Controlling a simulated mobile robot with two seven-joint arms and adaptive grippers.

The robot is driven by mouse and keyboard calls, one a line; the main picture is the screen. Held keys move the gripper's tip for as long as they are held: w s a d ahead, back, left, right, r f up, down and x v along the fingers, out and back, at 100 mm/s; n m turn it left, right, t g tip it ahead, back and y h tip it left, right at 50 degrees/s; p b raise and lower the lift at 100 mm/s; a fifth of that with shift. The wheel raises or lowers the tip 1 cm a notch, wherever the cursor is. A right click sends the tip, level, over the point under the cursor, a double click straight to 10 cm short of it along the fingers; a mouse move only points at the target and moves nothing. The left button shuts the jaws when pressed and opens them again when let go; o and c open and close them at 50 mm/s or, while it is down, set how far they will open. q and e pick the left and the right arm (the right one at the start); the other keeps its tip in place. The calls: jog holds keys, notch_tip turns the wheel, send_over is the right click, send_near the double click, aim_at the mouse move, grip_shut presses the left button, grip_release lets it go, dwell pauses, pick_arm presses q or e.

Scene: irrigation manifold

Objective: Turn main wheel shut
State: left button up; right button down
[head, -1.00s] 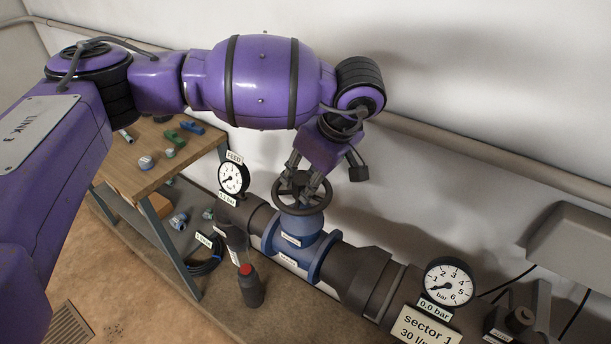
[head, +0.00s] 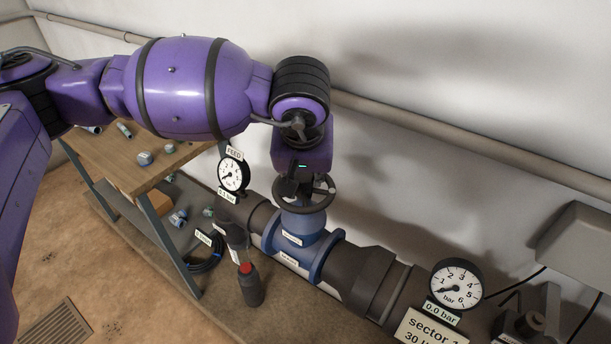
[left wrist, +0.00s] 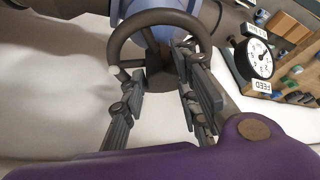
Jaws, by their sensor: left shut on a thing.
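The main wheel (head: 323,207) is a dark round handwheel with spokes, on top of a blue valve body (head: 297,238) in the pipe line. My left gripper (head: 296,188) reaches down onto the wheel and is shut on it. In the left wrist view, the fingers of the gripper (left wrist: 163,75) lie on either side of a part of the wheel (left wrist: 116,48) near its rim and hub. The exact contact is partly hidden by the fingers and, in the head view, by my wrist. My right gripper is not in view.
A FEED gauge (head: 233,175) stands close left of the wheel. A sector gauge (head: 456,284) at the right has a label of 0.0 bar. A dark bottle with a red top (head: 250,285) stands before the pipe. A wooden bench (head: 150,165) is at left; a wall is behind.

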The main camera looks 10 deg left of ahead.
pick_arm(q)
jog(key=shift+w+d+m+h+b, duration=0.1)
jog(key=shift+m+h+b, duration=0.45)
jog(key=shift+m, duration=0.55)
jog(key=shift+r+m+h, duration=0.1)
jog(key=shift+m+h, duration=0.25)
jog(key=shift+m, duration=0.55)
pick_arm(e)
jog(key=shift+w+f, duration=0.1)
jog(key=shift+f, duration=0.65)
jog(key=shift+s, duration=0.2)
pick_arm(q)
jog(key=o, duration=1)
jog(key=shift+d, duration=0.15)
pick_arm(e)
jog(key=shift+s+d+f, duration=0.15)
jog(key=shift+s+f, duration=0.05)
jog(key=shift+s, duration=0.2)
pick_arm(q)
jog(key=shift+a, duration=0.2)
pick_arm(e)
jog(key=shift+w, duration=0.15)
